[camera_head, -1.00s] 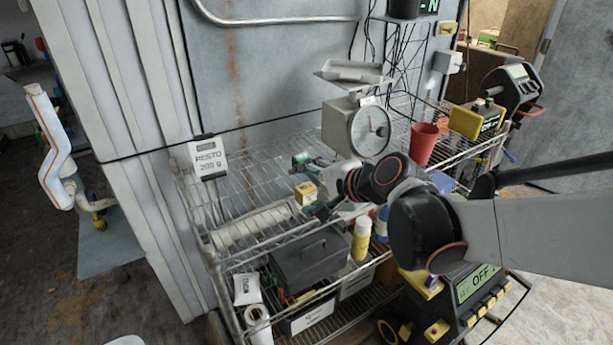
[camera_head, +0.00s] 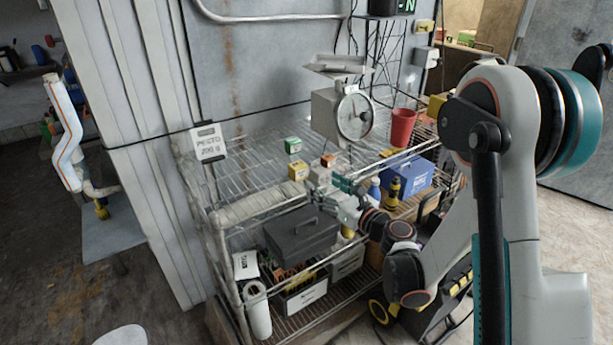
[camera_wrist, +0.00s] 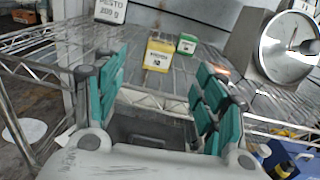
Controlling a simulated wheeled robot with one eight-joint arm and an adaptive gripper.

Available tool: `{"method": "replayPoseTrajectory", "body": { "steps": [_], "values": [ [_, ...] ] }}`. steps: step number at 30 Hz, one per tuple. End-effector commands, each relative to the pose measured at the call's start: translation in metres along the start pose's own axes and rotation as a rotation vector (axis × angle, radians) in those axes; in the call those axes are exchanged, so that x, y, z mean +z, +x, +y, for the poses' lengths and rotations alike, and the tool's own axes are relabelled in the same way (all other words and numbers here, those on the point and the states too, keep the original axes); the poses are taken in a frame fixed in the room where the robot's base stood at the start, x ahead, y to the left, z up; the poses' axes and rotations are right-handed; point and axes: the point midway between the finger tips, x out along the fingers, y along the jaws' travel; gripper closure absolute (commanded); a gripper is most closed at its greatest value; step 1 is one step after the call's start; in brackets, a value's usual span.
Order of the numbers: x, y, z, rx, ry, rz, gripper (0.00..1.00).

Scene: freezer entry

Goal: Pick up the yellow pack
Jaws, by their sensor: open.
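The yellow pack (camera_head: 298,170) is a small yellow box with a pale top, standing on the top wire shelf (camera_head: 240,165) near its front edge. In the wrist view the yellow pack (camera_wrist: 158,55) stands ahead of my gripper (camera_wrist: 150,95), roughly between the two teal-padded fingers but beyond their tips. My gripper is open, with nothing between its fingers. In the head view my gripper (camera_head: 338,188) is at the shelf's front edge, to the right of the pack and slightly lower.
A green box (camera_head: 293,145) stands behind the pack and an orange box (camera_head: 328,160) to its right. A dial scale (camera_head: 345,115), a red cup (camera_head: 402,127) and a PESTO sign (camera_head: 208,143) share the shelf. A dark grey bin (camera_head: 300,233) sits below.

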Motion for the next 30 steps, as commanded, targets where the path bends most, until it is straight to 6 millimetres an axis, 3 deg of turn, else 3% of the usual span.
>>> {"method": "replayPoseTrajectory", "body": {
  "steps": [8, 16, 25, 30],
  "values": [
    [0.003, 0.025, 0.0, 0.001, 0.017, -0.005, 0.35],
    [-0.003, 0.072, 0.0, 0.002, 0.015, -0.005, 0.35],
    [-0.002, 0.093, 0.0, 0.001, 0.014, -0.004, 0.35],
    [-0.003, 0.118, -0.001, 0.0, 0.014, -0.004, 0.35]
  ]
}}
